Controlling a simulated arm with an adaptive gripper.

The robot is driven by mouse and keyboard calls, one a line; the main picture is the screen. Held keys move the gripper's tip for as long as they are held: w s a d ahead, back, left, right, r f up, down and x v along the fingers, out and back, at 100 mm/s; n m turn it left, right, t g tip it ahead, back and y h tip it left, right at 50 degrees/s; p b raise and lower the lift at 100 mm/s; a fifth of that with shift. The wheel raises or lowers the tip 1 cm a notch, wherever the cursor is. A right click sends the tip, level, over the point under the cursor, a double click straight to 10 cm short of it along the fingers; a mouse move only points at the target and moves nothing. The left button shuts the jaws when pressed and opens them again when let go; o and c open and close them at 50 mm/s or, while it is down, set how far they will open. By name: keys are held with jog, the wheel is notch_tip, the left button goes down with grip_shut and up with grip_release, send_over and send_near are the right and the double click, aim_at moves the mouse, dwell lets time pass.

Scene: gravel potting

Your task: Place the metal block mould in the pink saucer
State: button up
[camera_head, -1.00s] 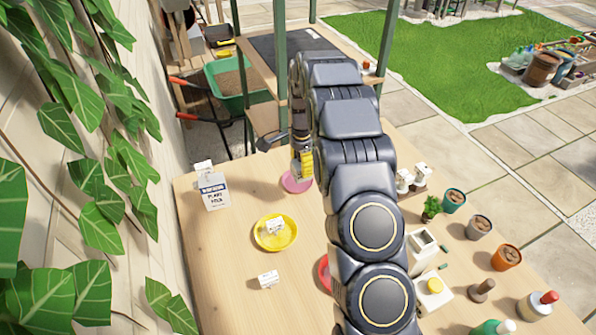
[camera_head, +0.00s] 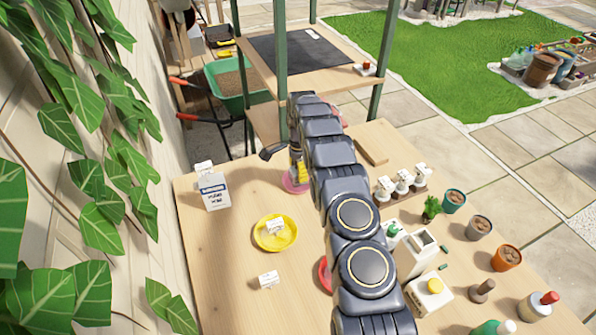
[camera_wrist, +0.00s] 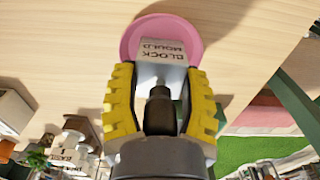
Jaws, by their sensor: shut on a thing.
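The metal block mould (camera_wrist: 162,55) is a silvery block lettered "BLOCK MOULD". In the wrist view it sits between the yellow pads of my gripper (camera_wrist: 160,85), which is shut on it. The pink saucer (camera_wrist: 130,42) shows right behind the mould in that view. In the head view the pink saucer (camera_head: 290,186) lies on the table, partly hidden by my arm, with my gripper (camera_head: 299,176) over it. The mould is hidden in the head view. I cannot tell whether the mould touches the saucer.
A yellow saucer (camera_head: 262,241) holding a small white labelled item stands nearer, and a red saucer (camera_head: 324,275) is partly behind my arm. Pots, bottles and a small plant (camera_head: 431,208) crowd the right.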

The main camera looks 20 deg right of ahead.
jog(key=shift+w+f, duration=0.1)
jog(key=shift+f, duration=0.15)
jog(key=shift+f, duration=0.2)
jog(key=o, duration=1)
jog(key=shift+o, duration=0.2)
